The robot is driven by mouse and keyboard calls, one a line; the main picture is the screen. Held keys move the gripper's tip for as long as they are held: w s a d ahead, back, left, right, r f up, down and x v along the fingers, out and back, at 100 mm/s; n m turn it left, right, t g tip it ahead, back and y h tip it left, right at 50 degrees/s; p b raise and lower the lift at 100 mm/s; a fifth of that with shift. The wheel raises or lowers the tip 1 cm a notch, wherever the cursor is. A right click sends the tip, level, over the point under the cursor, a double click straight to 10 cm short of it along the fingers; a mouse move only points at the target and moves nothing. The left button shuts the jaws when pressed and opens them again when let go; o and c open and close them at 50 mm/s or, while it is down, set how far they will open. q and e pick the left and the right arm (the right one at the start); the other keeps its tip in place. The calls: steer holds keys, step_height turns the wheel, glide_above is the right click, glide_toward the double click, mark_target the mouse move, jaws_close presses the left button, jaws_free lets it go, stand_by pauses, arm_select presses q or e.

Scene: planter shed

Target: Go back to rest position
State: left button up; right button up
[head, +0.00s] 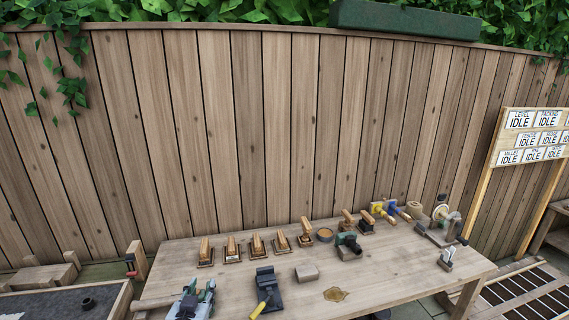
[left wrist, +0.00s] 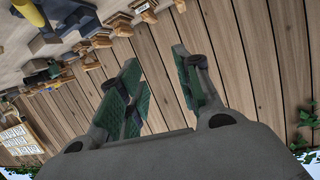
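My left gripper (head: 195,302) shows at the bottom edge of the head view, over the near left part of the wooden workbench (head: 395,285). In the left wrist view my left gripper (left wrist: 156,56) has its two green-padded fingers apart, with only fence planks between them. It is open and empty. My right gripper is in neither view.
A row of wooden-handled blocks (head: 256,246) stands along the bench's back. A dark clamp-like tool with a yellow handle (head: 266,290) lies near my left gripper. A wooden block (head: 307,273) sits mid-bench. The plank fence (head: 250,130) rises behind; a sign board (head: 535,135) stands right.

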arm_select(q)
steer(key=s+f+m+g+h, duration=0.1)
steer(key=s+f+g, duration=0.6)
steer(key=s, duration=0.4)
steer(key=s+f+m+g, duration=0.1)
steer(key=s+f+g, duration=0.3)
steer(key=s+f, duration=0.5)
steer(key=s+f+g, duration=0.1)
steer(key=s+f, duration=0.1)
steer(key=f, duration=1.4)
steer(key=s+f, duration=0.2)
steer(key=f, duration=1.4)
steer(key=s+a+f, duration=0.2)
steer(key=s+f, duration=0.8)
steer(key=s, duration=0.1)
steer(key=s+a+f+g, duration=0.1)
steer(key=s+a+f, duration=0.1)
steer(key=s+f, duration=0.7)
steer(key=shift+s+f+g, duration=0.3)
steer(key=shift+s+f, duration=0.05)
steer(key=shift+s, duration=0.75)
